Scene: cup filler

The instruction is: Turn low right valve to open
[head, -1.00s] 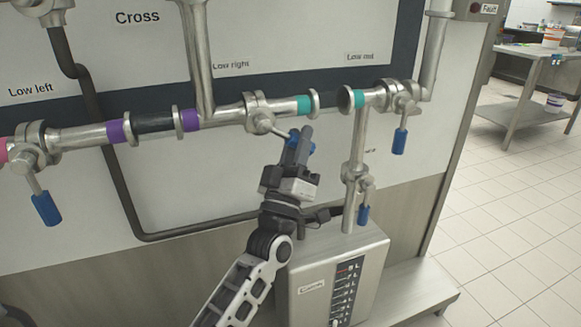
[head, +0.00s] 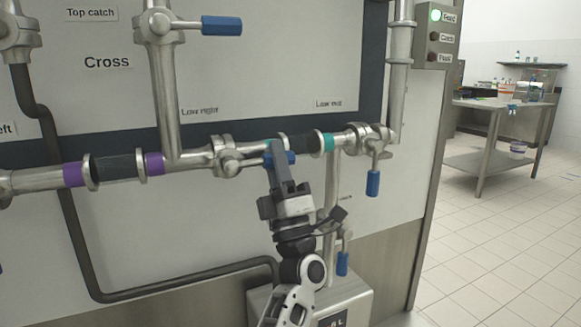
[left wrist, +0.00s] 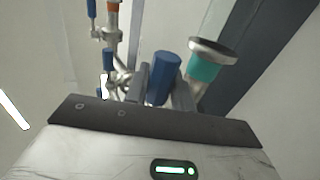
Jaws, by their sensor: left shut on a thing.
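The low right valve (head: 226,156) sits on the horizontal steel pipe below the "Low right" label. Its lever runs to the right, roughly level along the pipe, and ends in a blue handle (head: 289,159). My left gripper (head: 278,160) reaches up from below and is shut on that blue handle, hiding part of it. In the left wrist view the blue handle (left wrist: 162,80) stands between the two fingers. My right gripper is in neither view.
Another valve with a blue handle (head: 373,183) hanging down is to the right. A lower blue handle (head: 342,263) hangs near the steel box (head: 345,300). An upper valve has a level blue handle (head: 221,26). The top panel lamp (head: 435,15) glows green.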

